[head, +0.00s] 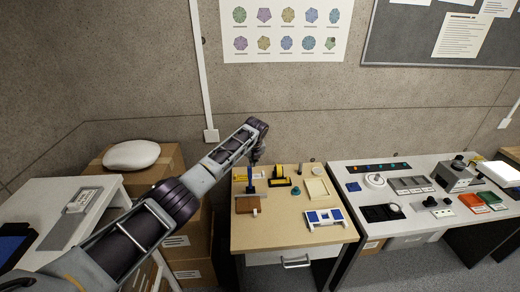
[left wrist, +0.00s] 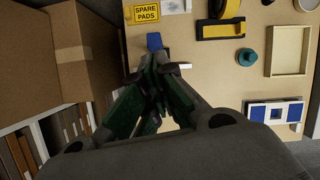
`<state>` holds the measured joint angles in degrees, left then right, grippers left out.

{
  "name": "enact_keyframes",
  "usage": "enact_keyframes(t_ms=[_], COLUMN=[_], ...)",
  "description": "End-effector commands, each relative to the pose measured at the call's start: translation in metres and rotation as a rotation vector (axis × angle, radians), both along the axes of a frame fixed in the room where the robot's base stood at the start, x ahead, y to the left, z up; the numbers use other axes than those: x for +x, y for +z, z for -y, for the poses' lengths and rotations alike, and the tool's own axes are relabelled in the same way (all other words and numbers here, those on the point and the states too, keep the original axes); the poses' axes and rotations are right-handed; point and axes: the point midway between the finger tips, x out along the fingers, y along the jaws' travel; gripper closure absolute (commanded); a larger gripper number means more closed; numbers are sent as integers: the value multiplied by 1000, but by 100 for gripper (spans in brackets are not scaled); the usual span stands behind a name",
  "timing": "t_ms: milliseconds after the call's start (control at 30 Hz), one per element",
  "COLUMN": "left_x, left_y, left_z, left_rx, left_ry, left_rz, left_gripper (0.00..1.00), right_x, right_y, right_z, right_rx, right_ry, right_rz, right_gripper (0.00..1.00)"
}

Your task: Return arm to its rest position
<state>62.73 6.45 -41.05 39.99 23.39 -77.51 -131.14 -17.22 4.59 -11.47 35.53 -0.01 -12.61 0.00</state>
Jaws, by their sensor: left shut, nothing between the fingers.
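My left arm comes in from the left in the head view and reaches to the back left of the wooden-topped table (head: 290,233). Its gripper (head: 254,162) is small there, over the table's back left part. In the left wrist view the left gripper (left wrist: 148,78) has its fingers together with nothing between them. A blue object (left wrist: 154,41) shows just beyond the fingertips; I cannot tell whether they touch it. My right gripper is in neither view.
The table holds a yellow tape roll (head: 279,173), a teal knob (head: 296,190), a cream tray (head: 317,189) and a blue-and-white block (head: 325,217). Cardboard boxes (head: 190,243) stand left of it. A white bench (head: 420,195) with several tools adjoins on the right.

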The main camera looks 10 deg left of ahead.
Motion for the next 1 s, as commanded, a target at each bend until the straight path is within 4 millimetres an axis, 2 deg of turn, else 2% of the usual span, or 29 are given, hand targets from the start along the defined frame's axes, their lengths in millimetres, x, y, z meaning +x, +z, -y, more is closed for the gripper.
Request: enact_keyframes(t_ms=[167, 367, 700, 1000], left_x=[-7, -26, -74, -120], left_y=[-10, -36, -82, -111], left_z=[8, 28, 64, 85], left_rx=[-20, -79, -215, -331], left_ry=[20, 88, 266, 449], left_rz=[-2, -4, -11, -21], left_gripper=[100, 100, 100, 100], right_x=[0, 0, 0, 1], right_y=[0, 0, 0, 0], right_z=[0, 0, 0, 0], right_rx=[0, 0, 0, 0], right_ry=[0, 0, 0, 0], right_rz=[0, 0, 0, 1], right_gripper=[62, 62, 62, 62])
